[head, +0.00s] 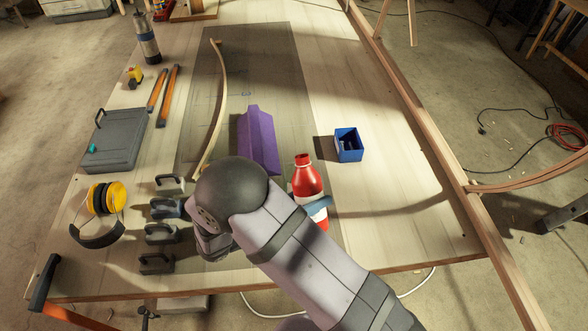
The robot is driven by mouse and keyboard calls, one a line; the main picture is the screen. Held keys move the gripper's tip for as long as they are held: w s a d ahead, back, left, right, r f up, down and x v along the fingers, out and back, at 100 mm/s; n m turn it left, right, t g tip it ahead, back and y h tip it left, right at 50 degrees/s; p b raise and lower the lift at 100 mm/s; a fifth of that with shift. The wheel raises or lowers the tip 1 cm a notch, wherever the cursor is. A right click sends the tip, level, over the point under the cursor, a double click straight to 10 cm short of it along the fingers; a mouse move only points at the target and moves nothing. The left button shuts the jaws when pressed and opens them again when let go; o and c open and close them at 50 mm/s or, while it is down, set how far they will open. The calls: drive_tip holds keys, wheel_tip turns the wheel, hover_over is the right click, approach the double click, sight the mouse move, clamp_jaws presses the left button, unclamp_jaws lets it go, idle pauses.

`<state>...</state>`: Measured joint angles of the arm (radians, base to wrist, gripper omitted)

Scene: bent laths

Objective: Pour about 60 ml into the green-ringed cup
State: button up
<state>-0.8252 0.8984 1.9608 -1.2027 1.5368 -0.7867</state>
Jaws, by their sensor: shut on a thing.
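A red bottle (307,178) with a narrow neck and a pale band stands on the table right of my arm. It looks upright. A blue-grey piece (318,207), which looks like a finger of my gripper, lies across its lower part. The rest of my gripper is hidden behind my arm, and it appears shut on the red bottle. I see no green-ringed cup; my arm covers part of the table. Whether the bottle touches the table, and its liquid level, I cannot tell.
A purple block (257,140) and a blue open box (348,146) stand beyond the bottle. A bent lath (220,100) lies on the grey mat (270,60). The table's right is mostly clear.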

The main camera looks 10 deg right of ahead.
sight(304, 197)
drive_tip(key=shift+w+n, duration=0.1)
drive_tip(key=shift+n, duration=0.5)
drive_tip(key=n, duration=0.1)
drive_tip(key=s+f+n+g+p, duration=0.1)
drive_tip(key=shift+s+d+n, duration=0.15)
drive_tip(key=shift+n, duration=0.15)
drive_tip(key=shift+s+d+r+n+g+p, duration=0.1)
drive_tip(key=shift+s+r+n+g+p, duration=0.25)
drive_tip(key=shift+n+p, duration=0.3)
drive_tip(key=shift+s+r+n+g, duration=0.1)
drive_tip(key=shift+s+n+g, duration=0.2)
drive_tip(key=shift+n, duration=0.45)
drive_tip(key=shift+w+r+p, duration=0.2)
drive_tip(key=shift+r+p, duration=0.05)
drive_tip(key=shift+p, duration=0.4)
drive_tip(key=shift+w+n+g+p, duration=0.2)
drive_tip(key=shift+n+g+p, duration=0.15)
drive_tip(key=shift+n+p, duration=0.3)
drive_tip(key=shift+w+r+n+p, duration=0.1)
drive_tip(key=shift+r+n+p, duration=0.4)
drive_tip(key=shift+p, duration=0.6)
drive_tip(key=shift+r+g, duration=0.1)
drive_tip(key=shift+g, duration=0.2)
drive_tip(key=shift+w+r+n+p, duration=0.1)
drive_tip(key=shift+r+n+p, duration=0.55)
drive_tip(key=shift+p, duration=0.6)
